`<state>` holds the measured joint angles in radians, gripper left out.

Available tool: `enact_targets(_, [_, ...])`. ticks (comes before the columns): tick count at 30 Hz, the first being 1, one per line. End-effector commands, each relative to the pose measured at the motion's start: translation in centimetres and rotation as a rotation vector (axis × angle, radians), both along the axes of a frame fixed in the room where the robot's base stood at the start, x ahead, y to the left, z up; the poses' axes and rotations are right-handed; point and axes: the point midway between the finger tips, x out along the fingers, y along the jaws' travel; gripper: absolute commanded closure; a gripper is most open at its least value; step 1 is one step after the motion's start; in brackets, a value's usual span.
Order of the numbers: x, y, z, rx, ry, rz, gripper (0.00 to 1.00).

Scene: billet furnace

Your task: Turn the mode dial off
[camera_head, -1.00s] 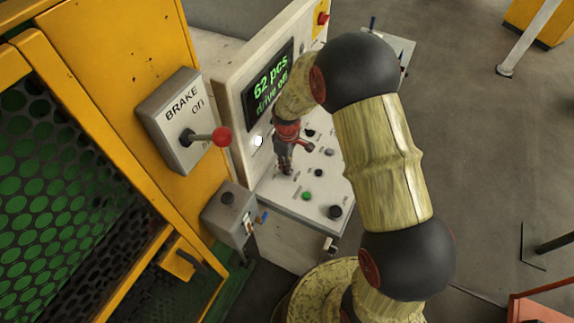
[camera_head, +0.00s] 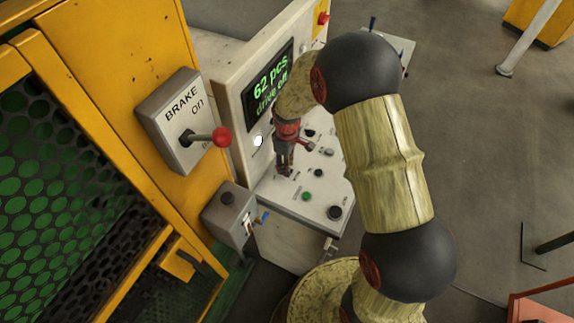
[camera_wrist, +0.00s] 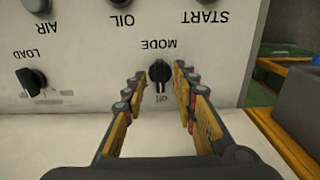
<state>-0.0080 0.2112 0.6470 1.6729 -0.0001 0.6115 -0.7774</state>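The black mode dial (camera_wrist: 160,72) is on the white panel in the wrist view, under an upside-down MODE label. Its grip stands about upright in the picture, with a small, hard-to-read label just below it. My gripper (camera_wrist: 159,78) is open, with one finger on each side of the dial and gaps visible beside it. In the head view my gripper (camera_head: 285,165) is low over the control panel and hides the dial. The display (camera_head: 269,83) reads "62 pcs" and what looks like "drive off".
A LOAD dial (camera_wrist: 32,80) and AIR (camera_wrist: 37,5), OIL and START controls are nearby. The sloped panel carries a green button (camera_head: 306,196) and a black knob (camera_head: 335,212). A BRAKE box with a red-knobbed lever (camera_head: 221,137) stands to the left.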

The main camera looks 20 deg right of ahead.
Motion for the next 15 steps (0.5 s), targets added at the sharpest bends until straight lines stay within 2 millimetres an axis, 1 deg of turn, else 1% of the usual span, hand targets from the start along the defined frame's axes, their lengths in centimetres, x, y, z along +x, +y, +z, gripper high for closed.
enact_targets(5, [0.1, 0.0, 2.8, 0.0, -0.006, 0.0, 0.72])
enact_targets(9, [0.2, 0.0, 5.8, 0.0, -0.006, 0.0, 0.72])
enact_targets(15, [0.1, 0.0, 9.3, 0.0, -0.004, 0.0, 0.72])
